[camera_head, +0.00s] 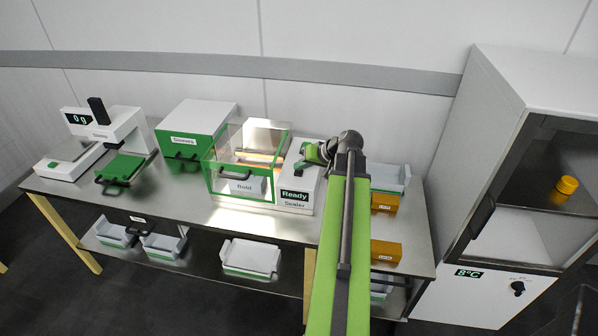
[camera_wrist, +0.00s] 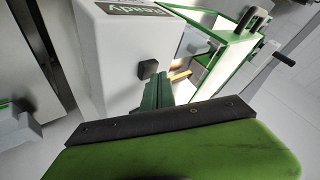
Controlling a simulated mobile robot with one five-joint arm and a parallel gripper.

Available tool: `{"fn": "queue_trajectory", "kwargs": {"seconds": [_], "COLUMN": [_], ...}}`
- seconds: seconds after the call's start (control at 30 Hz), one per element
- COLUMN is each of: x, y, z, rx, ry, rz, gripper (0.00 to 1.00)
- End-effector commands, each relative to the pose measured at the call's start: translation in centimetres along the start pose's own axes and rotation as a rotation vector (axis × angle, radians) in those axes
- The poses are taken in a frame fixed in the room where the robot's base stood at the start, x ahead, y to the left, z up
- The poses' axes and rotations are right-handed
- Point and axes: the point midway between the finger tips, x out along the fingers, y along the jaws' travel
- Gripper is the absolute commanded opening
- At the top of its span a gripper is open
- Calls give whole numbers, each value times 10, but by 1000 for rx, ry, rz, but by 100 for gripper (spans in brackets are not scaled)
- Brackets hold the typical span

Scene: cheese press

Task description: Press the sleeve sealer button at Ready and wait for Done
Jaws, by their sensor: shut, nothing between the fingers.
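The white sleeve sealer (camera_head: 296,185) stands on the steel table, and its dark display reads "Ready". In the wrist view the sealer (camera_wrist: 115,55) shows as a white box with its display upside down. The dark square button (camera_wrist: 148,69) is on the sealer's face. My gripper (camera_head: 309,155) is at the back upper part of the sealer in the head view. In the wrist view my gripper (camera_wrist: 156,88) has its green fingers shut and empty, with the tip just beside and below the button. I cannot tell whether they touch.
A green-framed clear box (camera_head: 213,178) stands against the sealer's left. A green and white box (camera_head: 190,132) and a scale (camera_head: 75,160) are farther left. Orange boxes (camera_head: 384,203) are right of my arm. A cabinet (camera_head: 545,90) stands at far right.

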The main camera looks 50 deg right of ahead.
Motion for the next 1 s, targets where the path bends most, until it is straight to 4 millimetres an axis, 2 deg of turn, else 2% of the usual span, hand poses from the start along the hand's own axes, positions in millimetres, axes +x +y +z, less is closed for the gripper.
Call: {"fn": "queue_trajectory", "kwargs": {"seconds": [1.0], "x": [4], "y": [2], "z": [3], "rx": [-1], "ry": [-1], "rz": [0], "gripper": [0]}}
